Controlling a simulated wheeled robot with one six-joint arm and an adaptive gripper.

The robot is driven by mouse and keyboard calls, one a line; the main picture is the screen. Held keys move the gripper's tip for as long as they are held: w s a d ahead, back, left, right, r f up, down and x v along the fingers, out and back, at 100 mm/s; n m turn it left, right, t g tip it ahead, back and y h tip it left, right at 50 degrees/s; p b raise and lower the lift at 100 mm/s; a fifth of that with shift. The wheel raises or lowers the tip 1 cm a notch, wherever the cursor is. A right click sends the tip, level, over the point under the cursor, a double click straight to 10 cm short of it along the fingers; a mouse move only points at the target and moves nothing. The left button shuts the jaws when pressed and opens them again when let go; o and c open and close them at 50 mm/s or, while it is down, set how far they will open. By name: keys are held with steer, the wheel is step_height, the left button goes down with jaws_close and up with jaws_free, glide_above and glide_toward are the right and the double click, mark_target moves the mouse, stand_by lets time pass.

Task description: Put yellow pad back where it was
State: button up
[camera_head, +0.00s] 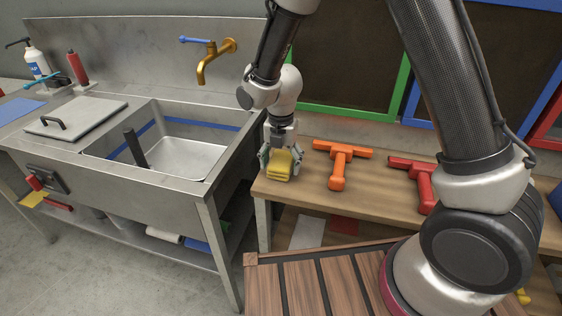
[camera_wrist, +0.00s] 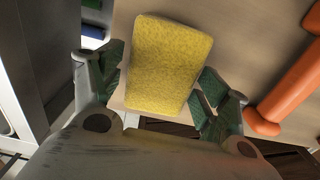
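The yellow pad (camera_head: 279,168) is a thick sponge-like block at the left end of the wooden table (camera_head: 305,192), near its front edge. My gripper (camera_head: 281,160) points down over this end, with a finger on each side of the pad.
An orange T-shaped tool (camera_head: 339,162) lies right of my gripper, and a red one (camera_head: 424,182) farther right. A steel sink (camera_head: 185,150) with a gold faucet (camera_head: 213,60) stands left of the table. A slatted wooden surface (camera_head: 330,284) is in front.

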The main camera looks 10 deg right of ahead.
mark_target(281, 161)
steer(key=shift+r, duration=0.1)
step_height(281, 161, up, 12)
stand_by(0.6)
steer(key=s+d+r+m+t, duration=0.1)
steer(key=s+d+r+m, duration=0.2)
steer(key=d+r+m, duration=0.4)
steer(key=s+d+r+m+t, duration=0.1)
steer(key=s+d+r+m, duration=0.2)
steer(key=d+r+m, duration=0.5)
steer(key=s+d+m+t, duration=0.2)
steer(key=s+d+m, duration=1.2)
steer(key=s+m, duration=0.1)
steer(key=shift+r+m, duration=0.35)
steer(key=shift+m, duration=0.45)
steer(key=shift+w, duration=0.1)
